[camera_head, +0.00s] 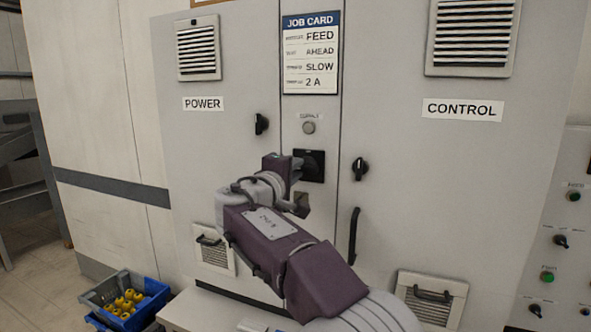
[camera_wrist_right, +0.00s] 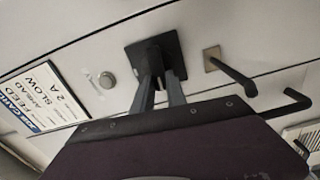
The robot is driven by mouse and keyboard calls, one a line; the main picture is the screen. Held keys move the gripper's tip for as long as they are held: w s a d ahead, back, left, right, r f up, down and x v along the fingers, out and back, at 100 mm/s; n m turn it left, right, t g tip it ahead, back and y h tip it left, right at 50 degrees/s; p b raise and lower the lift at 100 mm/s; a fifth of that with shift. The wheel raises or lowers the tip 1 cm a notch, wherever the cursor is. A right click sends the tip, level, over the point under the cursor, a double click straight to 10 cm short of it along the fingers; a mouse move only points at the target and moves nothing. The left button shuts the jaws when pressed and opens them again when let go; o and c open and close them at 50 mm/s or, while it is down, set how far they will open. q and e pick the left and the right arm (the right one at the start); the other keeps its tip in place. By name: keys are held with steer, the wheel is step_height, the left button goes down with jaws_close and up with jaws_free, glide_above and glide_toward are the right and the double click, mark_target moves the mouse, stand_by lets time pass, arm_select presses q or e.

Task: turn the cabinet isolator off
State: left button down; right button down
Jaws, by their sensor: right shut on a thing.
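The cabinet isolator is a black square plate (camera_head: 314,172) with a black handle, on the narrow middle panel of the grey cabinet, below a round grey button. It also shows in the right wrist view (camera_wrist_right: 177,70). My right gripper (camera_head: 297,168) is at the isolator, with its arm coming up from the lower right. In the right wrist view its two fingers (camera_wrist_right: 160,90) reach to the plate and are shut on the black handle, one on each side. The gripper hides part of the handle, so its exact angle is hard to tell. My left gripper is not in view.
The job card (camera_head: 311,53) hangs above. A blue crate (camera_head: 150,302) with yellow items stands on the floor. A control panel (camera_head: 565,235) is at right.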

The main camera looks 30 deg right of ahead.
steer(key=shift+f+n, duration=0.15)
steer(key=shift+n, duration=0.35)
steer(key=c, duration=1.3)
jaws_free()
steer(key=shift+c, duration=0.2)
steer(key=b+v, duration=0.1)
steer(key=v, duration=0.8)
